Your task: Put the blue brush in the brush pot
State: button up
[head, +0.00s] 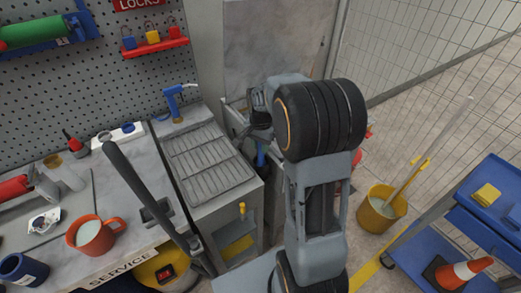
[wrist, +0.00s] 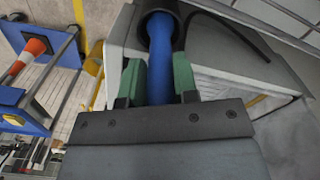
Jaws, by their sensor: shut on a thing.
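The blue brush (wrist: 160,60) shows in the wrist view as a smooth blue shaft. My gripper (wrist: 157,85) is shut on it, with one green pad on each side. The shaft's far end meets a dark round rim (wrist: 160,12) at the top of the view. I cannot tell whether that rim is part of the brush or the brush pot. In the head view, a bit of blue (head: 261,155) shows below the end of my arm, beside the grey sink unit; the arm hides most of that spot. I cannot identify the brush pot for sure.
The sink unit (head: 208,163) has a ridged drainer. The bench at left holds an orange mug (head: 92,236) and a dark blue cup (head: 22,268). A yellow bucket (head: 380,208) and a blue cart (head: 478,222) stand at right. A mesh fence runs behind.

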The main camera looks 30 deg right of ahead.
jog(key=shift+f, duration=1.3)
jog(key=shift+f, duration=0.15)
jog(key=o, duration=0.9)
